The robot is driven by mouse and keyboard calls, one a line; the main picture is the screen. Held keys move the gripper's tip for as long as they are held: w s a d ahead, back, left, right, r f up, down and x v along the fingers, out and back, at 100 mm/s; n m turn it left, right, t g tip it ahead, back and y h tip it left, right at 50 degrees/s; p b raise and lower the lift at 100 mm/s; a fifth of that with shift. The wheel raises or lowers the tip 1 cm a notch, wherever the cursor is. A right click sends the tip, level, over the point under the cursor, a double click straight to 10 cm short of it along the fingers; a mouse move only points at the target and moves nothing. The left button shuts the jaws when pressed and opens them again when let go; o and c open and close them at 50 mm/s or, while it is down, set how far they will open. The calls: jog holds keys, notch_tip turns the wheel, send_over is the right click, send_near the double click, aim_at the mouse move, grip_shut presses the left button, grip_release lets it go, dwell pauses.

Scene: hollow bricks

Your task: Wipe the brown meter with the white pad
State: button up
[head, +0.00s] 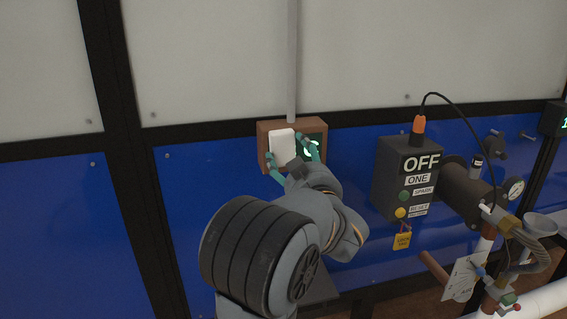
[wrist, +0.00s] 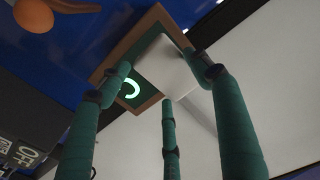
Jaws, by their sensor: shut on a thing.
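The brown meter (head: 264,128) is a box with a brown frame, mounted on the blue wall below a grey vertical pipe. Its dark green face with a lit green sign shows in the wrist view (wrist: 132,88). The white pad (head: 282,147) is a flat block in front of the left part of the meter's face; it also shows in the wrist view (wrist: 163,66). My gripper (head: 293,150) has green fingers, shut around the white pad. In the wrist view the fingers reach up to the pad and meter. Whether the pad touches the face I cannot tell.
A dark box labelled OFF (head: 405,175) with a cable stands right of the meter. A dark cylinder, a gauge (head: 514,188) and pipes are further right. A yellow padlock-like tag (head: 402,241) hangs below the box. The blue wall left of the meter is clear.

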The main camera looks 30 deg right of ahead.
jog(key=shift+s+d+f+b, duration=0.1)
jog(key=shift+s+d+b, duration=0.15)
jog(key=shift+d+b, duration=0.55)
jog(key=shift+b, duration=0.4)
jog(key=a+b, duration=0.1)
jog(key=w+a+b, duration=0.1)
jog(key=a+b, duration=0.1)
jog(key=shift+a, duration=0.1)
jog(key=shift+w+a+r, duration=0.1)
jog(key=shift+a+r, duration=0.1)
jog(key=shift+a, duration=0.1)
